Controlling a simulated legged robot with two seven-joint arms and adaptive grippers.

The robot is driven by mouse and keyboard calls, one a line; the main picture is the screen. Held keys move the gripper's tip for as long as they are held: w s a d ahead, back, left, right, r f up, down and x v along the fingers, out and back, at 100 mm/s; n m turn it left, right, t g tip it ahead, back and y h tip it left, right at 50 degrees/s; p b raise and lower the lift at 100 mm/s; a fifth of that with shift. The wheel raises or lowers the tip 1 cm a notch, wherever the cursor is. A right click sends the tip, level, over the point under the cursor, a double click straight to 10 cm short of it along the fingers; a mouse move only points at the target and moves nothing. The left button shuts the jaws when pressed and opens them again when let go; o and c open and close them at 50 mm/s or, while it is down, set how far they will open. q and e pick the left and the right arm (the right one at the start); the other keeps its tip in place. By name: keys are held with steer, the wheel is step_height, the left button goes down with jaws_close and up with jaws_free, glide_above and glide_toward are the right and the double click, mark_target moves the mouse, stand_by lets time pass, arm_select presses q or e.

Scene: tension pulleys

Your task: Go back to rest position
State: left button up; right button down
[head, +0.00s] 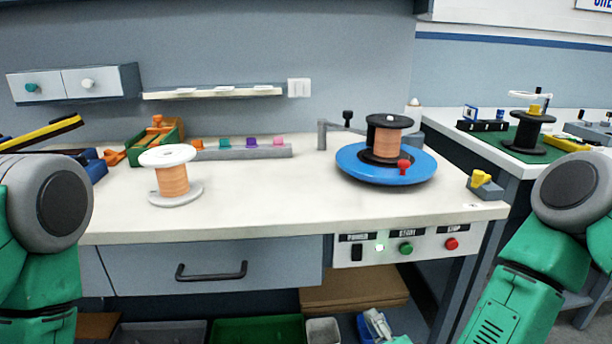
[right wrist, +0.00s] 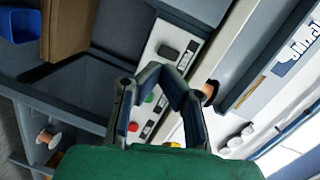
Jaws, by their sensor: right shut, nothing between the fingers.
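My right gripper (right wrist: 158,74) shows in the right wrist view, where its dark fingers meet at the tips with nothing between them. The control panel with buttons (right wrist: 163,85) lies beyond it in that view. In the head view my green and grey arms come in at the left and right edges. My left gripper is out of view. On the table (head: 262,205) a copper wire spool with white flanges (head: 172,178) stands at the left. A black-flanged copper spool (head: 388,138) stands on a blue round turntable (head: 360,170) at the right. Both spools are upright.
A grey block with coloured pegs (head: 245,152) and a green bin (head: 155,140) stand at the back. A yellow-topped grey block (head: 485,186) sits at the right corner. A drawer (head: 210,278) and control panel (head: 405,247) face front. The table's front middle is clear.

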steer(key=s+d+f+n+g+p, duration=0.2)
steer(key=s+d+f+n+g, duration=0.1)
steer(key=s+f+n+g, duration=0.8)
steer(key=s+d+f+n+g+h, duration=0.1)
steer(key=s+d+g, duration=0.1)
steer(key=s+d, duration=0.3)
steer(key=s+d+f+n+g+h, duration=0.1)
steer(key=s+d, duration=0.4)
steer(key=s, duration=0.5)
steer(key=shift+s+f+n+g+h, duration=0.2)
steer(key=shift+f+n+g+h, duration=0.1)
steer(key=shift+f+n+g, duration=0.5)
steer(key=shift+w, duration=0.1)
